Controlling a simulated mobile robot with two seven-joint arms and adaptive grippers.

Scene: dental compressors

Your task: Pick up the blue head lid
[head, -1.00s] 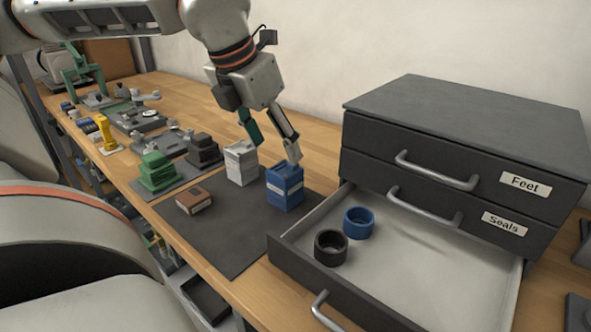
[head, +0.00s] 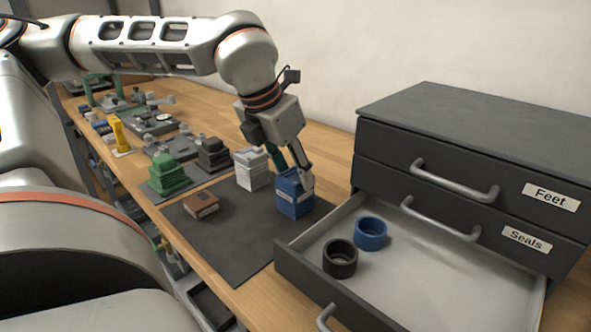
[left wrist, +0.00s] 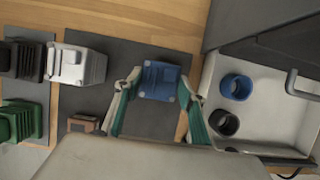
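The blue head lid (head: 294,196) is a blue block with a pale label on its side, standing on the dark mat. In the left wrist view its square top with corner bolts shows (left wrist: 159,82). My left gripper (head: 293,174) points down at it, open, with one finger on each side. In the left wrist view the fingers (left wrist: 160,92) straddle the lid, and small gaps seem to show beside it. One finger is partly hidden behind the lid in the head view. My right gripper is not in view.
A white block (head: 251,170) stands close beside the lid, and a brown block (head: 201,205) lies nearer on the mat (head: 225,243). The open drawer (head: 440,275) on the right holds a black ring (head: 340,259) and a blue ring (head: 370,234). Green (head: 168,174) and dark blocks stand left.

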